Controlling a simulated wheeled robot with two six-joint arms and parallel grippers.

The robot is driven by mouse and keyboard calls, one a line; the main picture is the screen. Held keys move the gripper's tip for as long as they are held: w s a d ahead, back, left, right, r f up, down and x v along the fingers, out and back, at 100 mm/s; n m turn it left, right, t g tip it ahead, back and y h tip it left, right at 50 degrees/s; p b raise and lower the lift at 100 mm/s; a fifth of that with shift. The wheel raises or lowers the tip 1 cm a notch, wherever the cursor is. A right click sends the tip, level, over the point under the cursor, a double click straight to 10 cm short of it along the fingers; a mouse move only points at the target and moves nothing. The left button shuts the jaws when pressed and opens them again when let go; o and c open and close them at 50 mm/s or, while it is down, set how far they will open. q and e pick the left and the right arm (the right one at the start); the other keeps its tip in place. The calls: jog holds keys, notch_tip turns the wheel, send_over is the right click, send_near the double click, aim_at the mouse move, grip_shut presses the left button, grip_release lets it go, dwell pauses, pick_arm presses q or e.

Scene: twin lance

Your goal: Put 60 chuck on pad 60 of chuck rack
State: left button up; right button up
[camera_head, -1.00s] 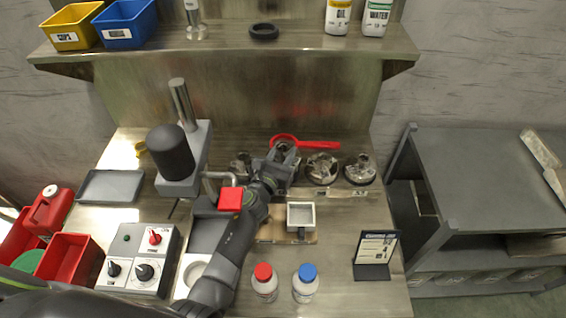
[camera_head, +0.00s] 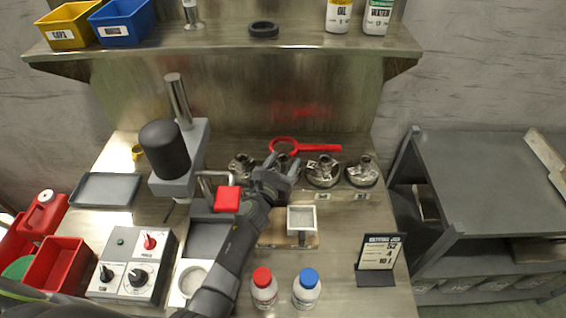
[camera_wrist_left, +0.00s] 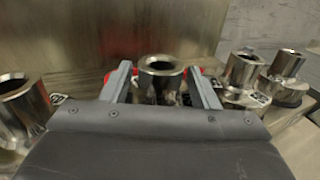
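Several metal chucks stand in a row at the back of the bench. One chuck (camera_wrist_left: 160,78) is upright between the two fingers of my left gripper (camera_head: 284,163), with gaps on both sides in the left wrist view. The fingers are spread open. In the head view other chucks stand at the left (camera_head: 241,166) and at the right (camera_head: 323,172), (camera_head: 361,171). The rack pads under the chucks are mostly hidden. My right gripper is not in view.
A red ring-handled tool (camera_head: 310,147) lies behind the chucks. A press (camera_head: 190,160) stands at the left.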

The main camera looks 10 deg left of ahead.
aim_at(281, 167)
pick_arm(q)
jog(key=shift+r, duration=0.15)
jog(key=shift+s+p, duration=0.25)
jog(key=shift+p, duration=0.1)
jog(key=s, duration=0.3)
jog(key=s+a+p, duration=0.1)
jog(key=s, duration=0.2)
jog(key=shift+a, duration=0.15)
jog(key=shift+s, duration=0.45)
